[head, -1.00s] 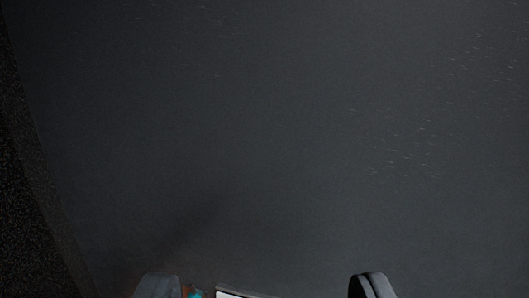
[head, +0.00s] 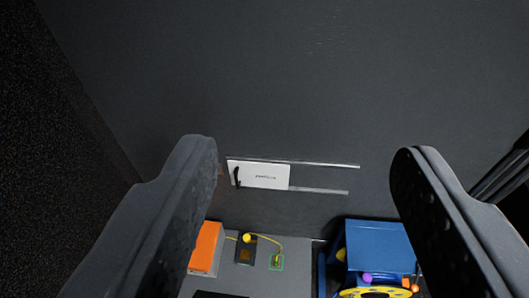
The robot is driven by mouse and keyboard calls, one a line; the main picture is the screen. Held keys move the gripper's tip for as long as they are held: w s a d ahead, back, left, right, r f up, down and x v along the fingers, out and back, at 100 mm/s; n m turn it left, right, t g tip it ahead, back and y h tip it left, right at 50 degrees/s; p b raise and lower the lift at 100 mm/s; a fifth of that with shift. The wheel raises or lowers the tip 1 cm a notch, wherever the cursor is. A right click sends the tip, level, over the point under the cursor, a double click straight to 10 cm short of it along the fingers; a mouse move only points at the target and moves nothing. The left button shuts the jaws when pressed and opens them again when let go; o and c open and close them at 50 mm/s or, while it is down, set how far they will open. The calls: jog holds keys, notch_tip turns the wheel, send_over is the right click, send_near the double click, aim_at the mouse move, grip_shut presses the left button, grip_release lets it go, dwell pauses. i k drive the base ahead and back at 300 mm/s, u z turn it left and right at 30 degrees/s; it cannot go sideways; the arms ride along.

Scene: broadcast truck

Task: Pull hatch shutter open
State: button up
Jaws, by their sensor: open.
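The hatch shutter (head: 265,176) is a white panel with small dark lettering, seen between my fingers in the head view. It sits between two pale horizontal rails (head: 325,191) on the dark grey wall. A black handle (head: 237,176) is at its left end. The rails run on to the right past the panel, over bare dark wall. My gripper (head: 304,150) is open and empty. Its two grey fingers stand wide apart, left and right of the shutter in the picture, and neither appears to touch it.
Below the shutter is a grey surface (head: 225,280) with an orange box (head: 206,248), a dark block with a yellow ball and cord (head: 246,248), and a green-outlined square (head: 276,262). A blue box (head: 378,243) with a yellow ring (head: 376,292) stands at right. Dark cables (head: 505,172) show at the right edge.

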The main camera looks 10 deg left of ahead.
aim_at(263, 174)
jog(key=u, duration=0.65)
jog(key=k, duration=0.7)
jog(key=z, duration=0.7)
jog(key=i, duration=1)
jog(key=u, duration=0.05)
